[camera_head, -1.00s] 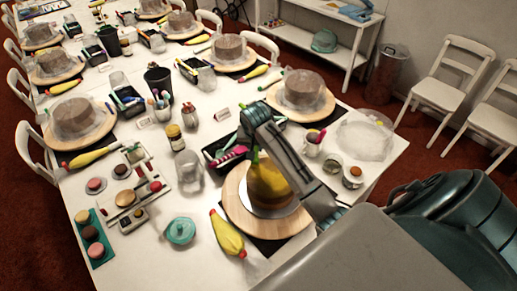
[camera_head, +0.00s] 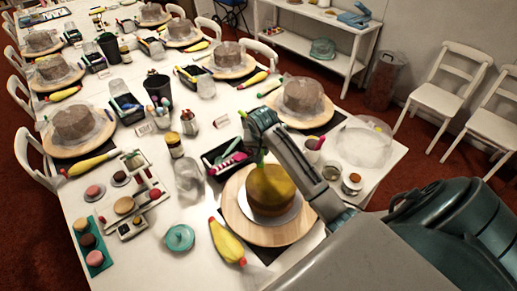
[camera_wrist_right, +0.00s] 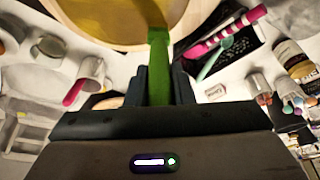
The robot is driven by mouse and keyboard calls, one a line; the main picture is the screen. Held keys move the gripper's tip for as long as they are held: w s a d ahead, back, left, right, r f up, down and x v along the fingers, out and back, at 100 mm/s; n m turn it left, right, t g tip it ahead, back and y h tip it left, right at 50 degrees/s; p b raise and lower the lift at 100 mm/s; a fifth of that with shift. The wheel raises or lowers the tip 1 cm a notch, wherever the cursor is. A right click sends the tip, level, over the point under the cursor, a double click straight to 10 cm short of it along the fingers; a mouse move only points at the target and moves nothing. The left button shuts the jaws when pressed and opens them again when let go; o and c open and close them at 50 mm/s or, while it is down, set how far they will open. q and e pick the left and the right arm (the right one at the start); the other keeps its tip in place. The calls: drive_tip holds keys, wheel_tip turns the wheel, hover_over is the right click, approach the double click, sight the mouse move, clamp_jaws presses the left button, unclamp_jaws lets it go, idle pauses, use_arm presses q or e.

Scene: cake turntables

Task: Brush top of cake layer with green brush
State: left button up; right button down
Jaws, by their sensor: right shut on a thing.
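The cake layer (camera_head: 270,190) is round with a yellow-brown top. It stands on a pale disc on a round wooden turntable (camera_head: 240,220) near the front of the table. My right gripper (camera_head: 255,120) is shut on the green brush (camera_head: 261,154), just behind the cake. In the right wrist view the green brush (camera_wrist_right: 158,72) sticks out from between the fingers (camera_wrist_right: 159,88), its far end overlapping the wooden rim at the top. I cannot tell whether its tip touches the cake. My left gripper is not in view.
A black tray (camera_head: 213,163) with pink-handled tools lies behind the turntable. A glass jar (camera_head: 188,177) stands close by. Several other cake turntables line the table.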

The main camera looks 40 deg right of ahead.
drive_tip(key=shift+s+a, duration=0.55)
drive_tip(key=shift+s, duration=6.95)
drive_tip(key=w+d, duration=0.4)
drive_tip(key=w, duration=1.1)
drive_tip(key=shift+w, duration=0.15)
drive_tip(key=shift+r, duration=0.1)
wheel_tip(320, 180, up, 7)
